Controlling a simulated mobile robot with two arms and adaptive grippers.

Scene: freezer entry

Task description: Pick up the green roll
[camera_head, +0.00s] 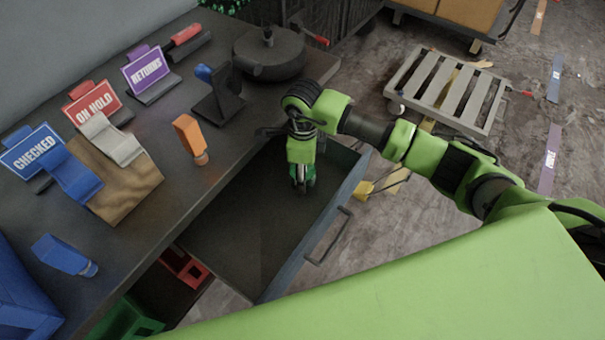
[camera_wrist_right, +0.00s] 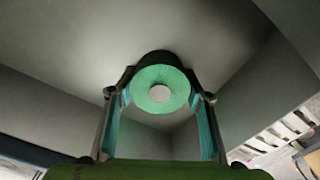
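In the head view my right gripper (camera_head: 301,186) points down inside the open drawer (camera_head: 352,190), and a bit of the green roll (camera_head: 310,172) shows beside the fingers. The rest of the roll is hidden. My left gripper is in neither view.
The drawer walls stand close around my right gripper, with a handle (camera_head: 330,237) outside.

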